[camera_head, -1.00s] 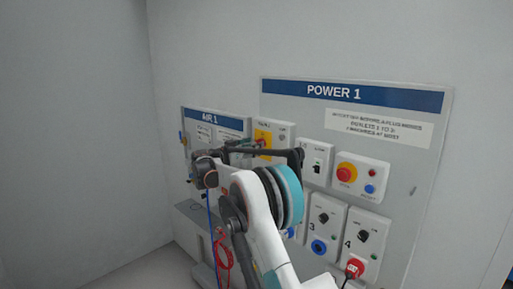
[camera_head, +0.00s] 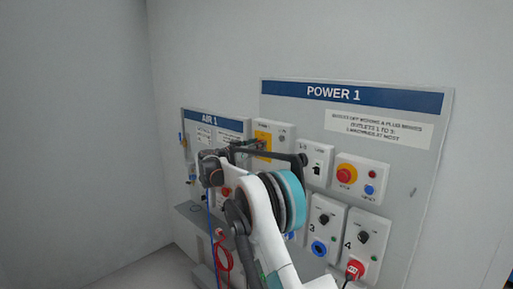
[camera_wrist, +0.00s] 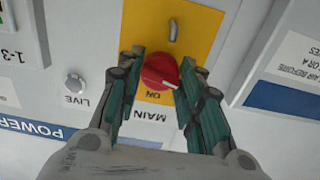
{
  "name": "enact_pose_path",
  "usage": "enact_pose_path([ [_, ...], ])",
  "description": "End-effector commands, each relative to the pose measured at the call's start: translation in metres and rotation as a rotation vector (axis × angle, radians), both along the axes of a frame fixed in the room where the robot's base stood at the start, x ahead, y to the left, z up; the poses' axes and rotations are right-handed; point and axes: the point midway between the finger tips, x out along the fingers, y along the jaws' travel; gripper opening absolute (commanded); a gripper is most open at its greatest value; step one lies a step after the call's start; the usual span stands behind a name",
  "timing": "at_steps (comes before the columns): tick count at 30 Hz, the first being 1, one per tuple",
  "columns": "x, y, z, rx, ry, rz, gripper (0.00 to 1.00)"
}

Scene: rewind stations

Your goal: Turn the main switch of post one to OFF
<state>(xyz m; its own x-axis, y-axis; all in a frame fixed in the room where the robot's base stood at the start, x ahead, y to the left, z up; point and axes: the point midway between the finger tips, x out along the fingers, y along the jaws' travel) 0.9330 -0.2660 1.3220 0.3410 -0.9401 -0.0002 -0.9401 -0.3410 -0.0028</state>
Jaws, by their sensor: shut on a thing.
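The main switch is a round red knob (camera_wrist: 158,71) on a yellow plate (camera_wrist: 188,18) marked MAIN, seen upside down in the wrist view. A white mark on the knob points to the lower right of the picture, beside the ON label (camera_wrist: 153,95). My gripper (camera_wrist: 163,64) is shut on the knob, with one dark green finger on each side. In the head view the yellow plate (camera_head: 264,137) is partly visible at the left of the POWER 1 board (camera_head: 395,190); my gripper hides the knob there.
A LIVE lamp (camera_wrist: 75,84) sits beside the yellow plate. On POWER 1, a red emergency button (camera_head: 347,173) and outlets 3 (camera_head: 322,222) and 4 (camera_head: 363,240) are to the right. The AIR 1 panel (camera_head: 232,126) is on the left, with hoses below.

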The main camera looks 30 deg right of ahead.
Motion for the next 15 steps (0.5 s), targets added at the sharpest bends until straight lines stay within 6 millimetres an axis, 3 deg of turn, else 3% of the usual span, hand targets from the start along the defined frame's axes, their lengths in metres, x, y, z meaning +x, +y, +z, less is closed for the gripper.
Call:
enact_pose_path([
  [9, 0.0004, 0.0003, 0.001, -0.076, 0.206, 0.001, 0.1],
  [15, 0.0005, 0.0004, 0.0006, -0.084, 0.23, 0.001, 0.1],
])
